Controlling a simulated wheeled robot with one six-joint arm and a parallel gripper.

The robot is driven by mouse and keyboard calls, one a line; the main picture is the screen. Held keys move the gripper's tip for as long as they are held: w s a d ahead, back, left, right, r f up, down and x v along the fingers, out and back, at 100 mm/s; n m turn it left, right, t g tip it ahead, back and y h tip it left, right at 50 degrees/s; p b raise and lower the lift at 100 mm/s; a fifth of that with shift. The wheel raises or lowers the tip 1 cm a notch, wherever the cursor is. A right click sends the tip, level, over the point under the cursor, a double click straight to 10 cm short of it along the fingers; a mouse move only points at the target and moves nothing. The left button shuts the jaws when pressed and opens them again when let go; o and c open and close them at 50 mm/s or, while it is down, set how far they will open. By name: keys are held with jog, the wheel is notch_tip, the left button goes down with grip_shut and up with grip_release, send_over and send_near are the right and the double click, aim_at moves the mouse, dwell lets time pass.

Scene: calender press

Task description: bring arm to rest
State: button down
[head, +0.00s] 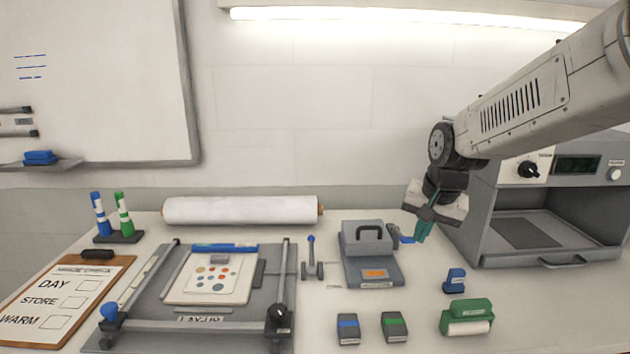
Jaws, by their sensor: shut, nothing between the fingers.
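My arm reaches in from the upper right. My gripper (421,238) has teal fingers that point down and are shut with nothing between them. It hangs in front of the grey machine with the open bay (540,262), to the right of a grey block with a black handle (366,238). Whether the fingertips touch anything below cannot be told, but they look apart from the block.
A white roll (240,210) lies at the back. A grey frame with slide rails (190,325) holds a dotted sheet. A clipboard (60,300) is at the left. A green roller block (467,317), a blue stamp (455,280) and two small dark blocks (347,328) stand in front.

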jog(key=s+d+r+n+g, duration=0.1)
jog(key=s+n, duration=0.1)
jog(key=s, duration=1.3)
jog(key=s+d+r+n+g, duration=0.1)
jog(key=s+n, duration=0.2)
jog(key=s, duration=1.2)
jog(key=shift+d+h, duration=0.4)
